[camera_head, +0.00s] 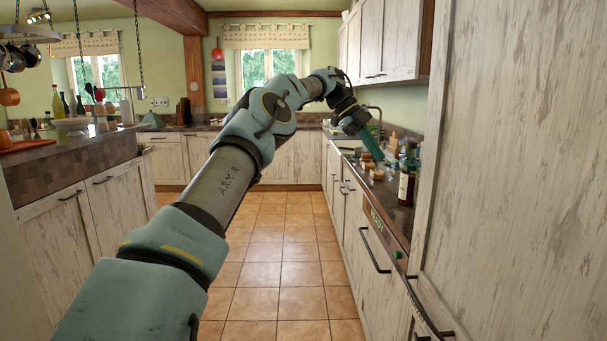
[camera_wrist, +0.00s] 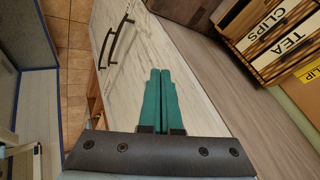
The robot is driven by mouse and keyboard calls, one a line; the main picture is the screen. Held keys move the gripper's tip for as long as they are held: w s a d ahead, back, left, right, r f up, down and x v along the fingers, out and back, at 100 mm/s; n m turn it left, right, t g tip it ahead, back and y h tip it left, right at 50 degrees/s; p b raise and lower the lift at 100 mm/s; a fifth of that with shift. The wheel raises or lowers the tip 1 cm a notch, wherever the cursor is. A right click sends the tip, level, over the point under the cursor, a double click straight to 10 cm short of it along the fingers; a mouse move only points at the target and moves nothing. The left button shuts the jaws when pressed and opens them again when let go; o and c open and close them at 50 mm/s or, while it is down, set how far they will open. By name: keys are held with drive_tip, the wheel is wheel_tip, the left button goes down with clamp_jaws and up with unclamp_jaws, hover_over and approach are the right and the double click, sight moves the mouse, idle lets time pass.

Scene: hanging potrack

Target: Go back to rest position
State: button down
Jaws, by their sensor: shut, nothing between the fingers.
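My gripper (camera_head: 373,150) is at the end of my outstretched arm, over the front part of the right-hand counter (camera_head: 399,213). In the wrist view its two green fingers (camera_wrist: 160,101) lie side by side, shut and empty. Below them in that view are a white cabinet front with dark handles and the grey-brown counter top. My arm reaches forward and to the right from the lower left of the head view.
Dark bottles (camera_head: 407,180) and small jars stand on the right counter close to my gripper. A wooden box marked "TEA" and "CLIPS" (camera_wrist: 275,38) shows in the wrist view. A tall cabinet (camera_head: 510,170) is close on the right. The tiled floor (camera_head: 285,245) between the cabinets is clear.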

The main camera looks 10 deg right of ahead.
drive_tip(key=s+a+f+n+t+y, duration=0.25)
drive_tip(key=a+f+n, duration=0.35)
drive_tip(key=a+n, duration=0.5)
drive_tip(key=s+a+f+n+t+y, duration=0.2)
drive_tip(key=s+a+f+n, duration=0.25)
drive_tip(key=a+n, duration=0.6)
drive_tip(key=s+a+f+n, duration=0.2)
drive_tip(key=s+a+n, duration=0.1)
drive_tip(key=s+a, duration=0.2)
drive_tip(key=s+a+f+n+t+y, duration=0.1)
drive_tip(key=s+a+f+n, duration=0.2)
drive_tip(key=a, duration=0.7)
drive_tip(key=s+a+f+n, duration=0.2)
drive_tip(key=s+a+n, duration=0.3)
drive_tip(key=s+a, duration=0.2)
drive_tip(key=shift+s+a+f, duration=0.3)
drive_tip(key=shift+a+f, duration=0.05)
drive_tip(key=shift+a, duration=0.35)
